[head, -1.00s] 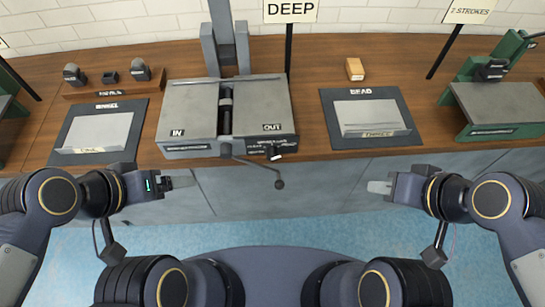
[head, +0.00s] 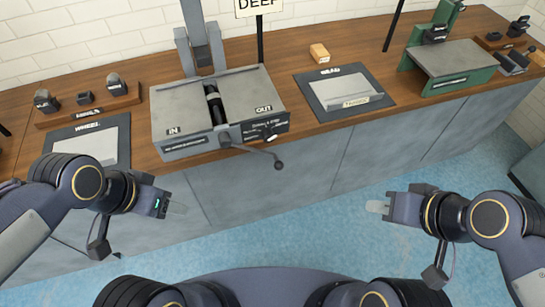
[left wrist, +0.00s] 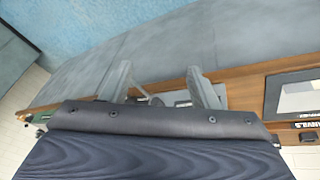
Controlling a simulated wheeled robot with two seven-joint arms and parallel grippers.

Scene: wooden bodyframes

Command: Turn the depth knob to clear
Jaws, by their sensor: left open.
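The depth knob (head: 271,136) is a small dark knob with a pale pointer on the front right of the grey machine (head: 167,105), below the OUT label. Its scale marks are too small to read. A dark crank lever (head: 255,150) hangs from the machine's front, left of and below the knob. My left gripper (head: 178,208) is open and empty in front of the bench, below and left of the machine; its two parted fingers show in the left wrist view (left wrist: 163,85). My right gripper (head: 378,206) is over the blue floor, away from the bench, and seems empty; its finger gap is unclear.
The wooden bench (head: 300,92) runs across the view. A dark WHEEL tray (head: 68,132) lies left of the machine, a BEAD tray (head: 385,100) right of it. A green stand (head: 405,63) is further right. A DEEP sign (head: 258,5) stands behind. The floor in front is clear.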

